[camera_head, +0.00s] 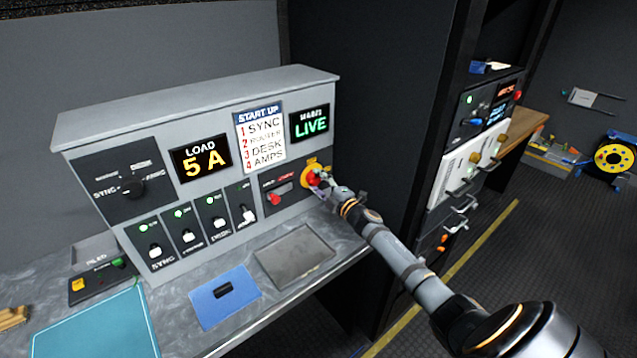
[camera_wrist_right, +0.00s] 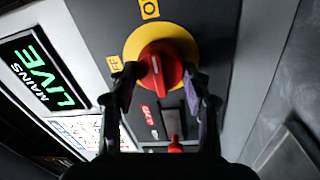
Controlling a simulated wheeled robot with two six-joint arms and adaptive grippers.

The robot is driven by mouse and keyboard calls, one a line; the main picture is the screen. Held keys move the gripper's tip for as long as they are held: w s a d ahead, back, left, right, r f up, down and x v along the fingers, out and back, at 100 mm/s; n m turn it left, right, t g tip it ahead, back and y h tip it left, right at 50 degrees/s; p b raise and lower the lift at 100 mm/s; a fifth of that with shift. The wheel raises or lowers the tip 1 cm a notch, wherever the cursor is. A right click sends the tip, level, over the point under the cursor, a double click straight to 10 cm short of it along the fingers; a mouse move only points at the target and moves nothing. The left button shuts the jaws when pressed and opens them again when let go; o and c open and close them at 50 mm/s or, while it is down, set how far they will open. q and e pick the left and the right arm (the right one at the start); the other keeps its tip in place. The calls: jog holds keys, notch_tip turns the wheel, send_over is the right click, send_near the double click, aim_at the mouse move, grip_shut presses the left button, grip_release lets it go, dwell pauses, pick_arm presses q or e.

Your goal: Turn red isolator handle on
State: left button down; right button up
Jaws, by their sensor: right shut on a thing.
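The red isolator handle (camera_wrist_right: 160,68) sits on a round yellow plate (camera_wrist_right: 183,40) on the console's dark panel. In the wrist view its pointer slants toward one of the labels beside the plate; I cannot tell its exact setting. My right gripper (camera_head: 320,183) reaches the handle from the right in the head view, where it partly covers the handle (camera_head: 313,177). In the wrist view the right gripper (camera_wrist_right: 160,80) has one finger on each side of the handle and is shut on it. My left gripper is not in view. The mains display (camera_head: 310,123) reads LIVE in green.
A smaller red lever (camera_head: 275,198) is left of the isolator. A grey tray (camera_head: 294,255) and a blue mat (camera_head: 208,309) lie on the counter. A dark rack stands at right.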

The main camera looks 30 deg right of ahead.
jog(key=o, duration=1.2)
jog(key=shift+c, duration=0.2)
jog(key=s, duration=1.2)
jog(key=shift+d+f, duration=0.4)
jog(key=shift+f, duration=0.05)
